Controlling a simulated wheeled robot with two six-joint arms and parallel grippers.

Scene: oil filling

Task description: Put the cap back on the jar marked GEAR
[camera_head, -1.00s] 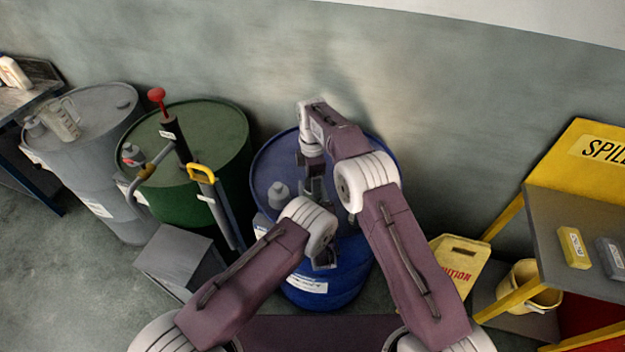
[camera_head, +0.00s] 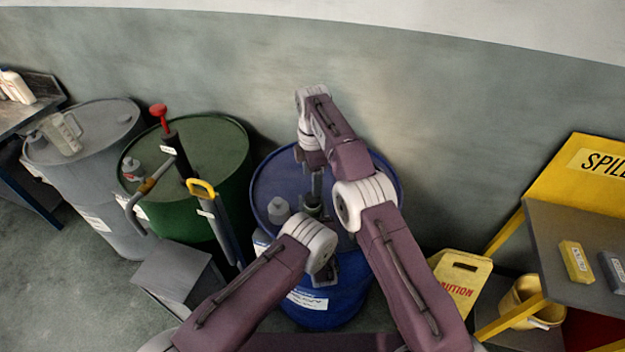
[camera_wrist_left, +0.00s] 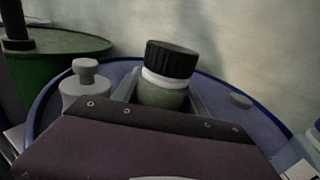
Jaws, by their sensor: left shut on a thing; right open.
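A jar (camera_wrist_left: 165,98) with a greenish body and a white band at its neck stands between the fingers of my left gripper (camera_wrist_left: 162,97), which is shut on it. A black ribbed cap (camera_wrist_left: 172,58) sits on top of the jar, close above the white band and looking nearly level; I cannot tell whether it is tightened. In the head view the jar (camera_head: 313,208) shows small over the blue drum (camera_head: 268,180). My right gripper (camera_head: 316,186) is open above the jar, its fingertips hard to make out. No GEAR marking is readable.
A grey knobbed container (camera_head: 279,209) stands on the blue drum, left of the jar. A green drum (camera_head: 222,150) with a red-handled pump (camera_head: 158,112) and a grey drum (camera_head: 105,115) stand to the left. A yellow caution sign (camera_head: 462,280) and spill table (camera_head: 550,225) are at right.

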